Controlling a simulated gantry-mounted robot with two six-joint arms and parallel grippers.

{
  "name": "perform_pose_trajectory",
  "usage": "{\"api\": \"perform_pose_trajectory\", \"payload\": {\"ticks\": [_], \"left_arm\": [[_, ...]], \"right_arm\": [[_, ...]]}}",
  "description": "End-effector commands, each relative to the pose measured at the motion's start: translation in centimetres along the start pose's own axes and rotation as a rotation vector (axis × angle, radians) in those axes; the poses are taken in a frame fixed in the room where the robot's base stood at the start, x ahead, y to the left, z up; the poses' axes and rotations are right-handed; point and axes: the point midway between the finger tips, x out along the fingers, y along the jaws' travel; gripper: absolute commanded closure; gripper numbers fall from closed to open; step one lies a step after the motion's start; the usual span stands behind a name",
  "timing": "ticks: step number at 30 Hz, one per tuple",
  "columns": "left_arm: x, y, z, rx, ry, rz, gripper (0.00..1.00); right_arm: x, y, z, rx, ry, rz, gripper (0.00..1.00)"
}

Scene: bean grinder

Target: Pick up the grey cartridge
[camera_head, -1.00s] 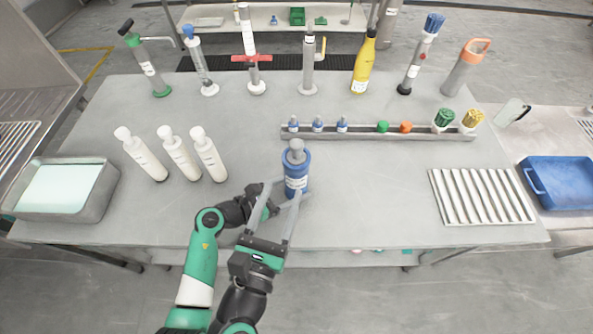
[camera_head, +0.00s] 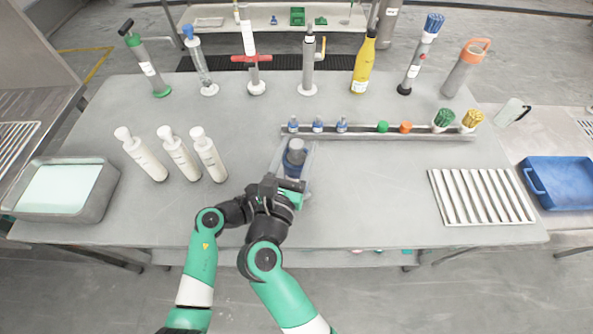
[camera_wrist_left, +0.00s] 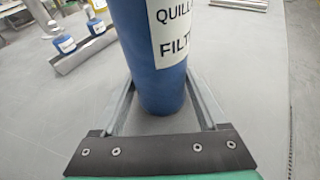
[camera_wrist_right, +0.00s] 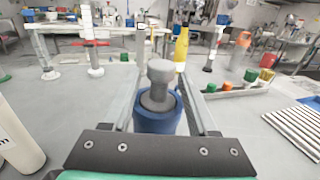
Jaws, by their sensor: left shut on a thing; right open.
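A grey cartridge with a rounded knob top (camera_head: 296,146) stands upright in a blue cylinder (camera_head: 290,171) near the table's front middle. In the right wrist view the knob (camera_wrist_right: 158,72) rises out of the blue body (camera_wrist_right: 157,122). My right gripper (camera_head: 294,150) is open, its fingers on either side of the knob and the blue rim. My left gripper (camera_wrist_left: 158,90) is shut on the blue cylinder, whose white label reads "QUILL" and "FILT". In the head view its fingers are hidden behind my right gripper.
Three white bottles (camera_head: 179,157) stand to the left, beside a metal tray (camera_head: 103,187). A rail (camera_head: 362,134) with small blue, green and orange items lies behind. A ribbed metal rack (camera_head: 481,197) lies at the right. Several tall tools line the back edge.

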Motion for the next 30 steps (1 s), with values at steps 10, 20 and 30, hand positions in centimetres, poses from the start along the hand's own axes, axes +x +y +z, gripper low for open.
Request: {"api": "perform_pose_trajectory", "payload": {"ticks": [10,20,30], "left_arm": [[0.0,0.0,-0.1,0.0,0.001,-0.001,0.56],[0.0,0.0,-0.1,0.0,0.001,-0.001,0.56],[0.0,0.0,-0.1,0.0,0.001,-0.001,0.56]], "right_arm": [[-0.1,0.0,0.0,0.0,0.0,0.0,0.86],[-0.1,0.0,0.1,0.001,-0.001,0.0,1.0],[-0.1,0.1,2.7,0.009,-0.006,0.0,1.0]]}}
